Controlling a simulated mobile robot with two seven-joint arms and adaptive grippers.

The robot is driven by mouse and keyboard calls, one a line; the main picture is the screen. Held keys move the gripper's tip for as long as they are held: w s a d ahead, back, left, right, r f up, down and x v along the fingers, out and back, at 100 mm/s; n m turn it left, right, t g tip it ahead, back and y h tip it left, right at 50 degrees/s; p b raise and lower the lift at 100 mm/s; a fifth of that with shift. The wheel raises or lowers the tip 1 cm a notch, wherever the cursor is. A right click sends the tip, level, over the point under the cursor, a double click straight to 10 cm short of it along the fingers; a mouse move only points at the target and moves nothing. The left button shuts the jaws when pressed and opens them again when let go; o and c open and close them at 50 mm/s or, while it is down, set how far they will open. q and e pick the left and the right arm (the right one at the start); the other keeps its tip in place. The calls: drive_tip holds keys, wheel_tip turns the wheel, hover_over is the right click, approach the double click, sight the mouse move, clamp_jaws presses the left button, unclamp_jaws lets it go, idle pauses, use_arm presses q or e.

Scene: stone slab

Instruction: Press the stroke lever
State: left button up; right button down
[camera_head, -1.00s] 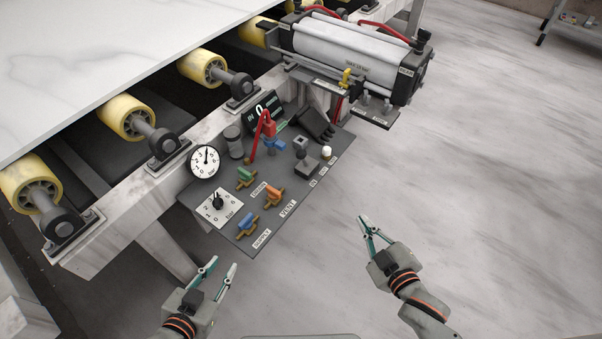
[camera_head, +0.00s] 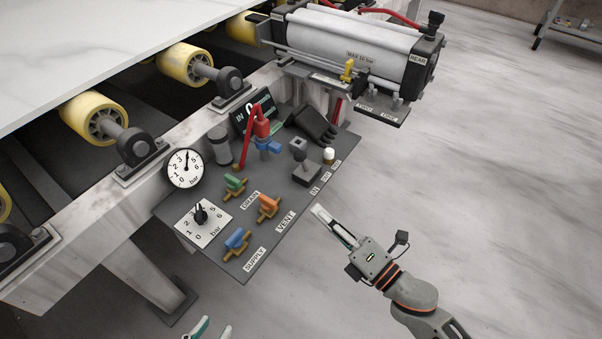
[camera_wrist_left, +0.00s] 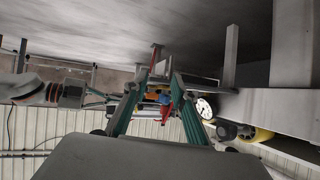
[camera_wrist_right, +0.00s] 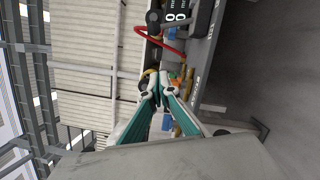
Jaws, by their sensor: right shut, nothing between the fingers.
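A short dark lever with a square grey knob (camera_head: 298,146) stands on a square base on the grey control panel, beside small labels near the panel's right edge. It looks like the stroke lever, though I cannot read a stroke label. My right gripper (camera_head: 320,212) is shut and empty, in front of the panel's right edge, apart from the lever. Its fingertips (camera_wrist_right: 157,82) meet in the right wrist view. My left gripper (camera_head: 208,329) is only partly visible at the bottom edge of the head view. Its fingers (camera_wrist_left: 157,85) stand apart and empty in the left wrist view.
The control panel (camera_head: 232,262) carries green (camera_head: 235,183), orange (camera_head: 268,205) and blue (camera_head: 236,239) valve handles, dials and a red lever (camera_head: 255,127). The stone slab (camera_head: 80,60) is at left.

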sight(303, 162)
drive_tip(key=shift+r, duration=0.1)
drive_tip(key=x, duration=1)
drive_tip(key=shift+w+a+b, duration=0.15)
drive_tip(key=shift+b, duration=0.15)
drive_tip(key=shift+w+d+r, duration=0.4)
drive_tip(key=shift+w+d, duration=0.45)
drive_tip(key=shift+w, duration=0.05)
drive_tip(key=shift+w+d+r, duration=0.15)
drive_tip(key=shift+w+d, duration=0.2)
drive_tip(key=shift+w, duration=0.1)
use_arm(q)
drive_tip(key=shift+w+d+r, duration=0.2)
drive_tip(key=shift+d, duration=0.05)
drive_tip(key=shift+s, duration=0.1)
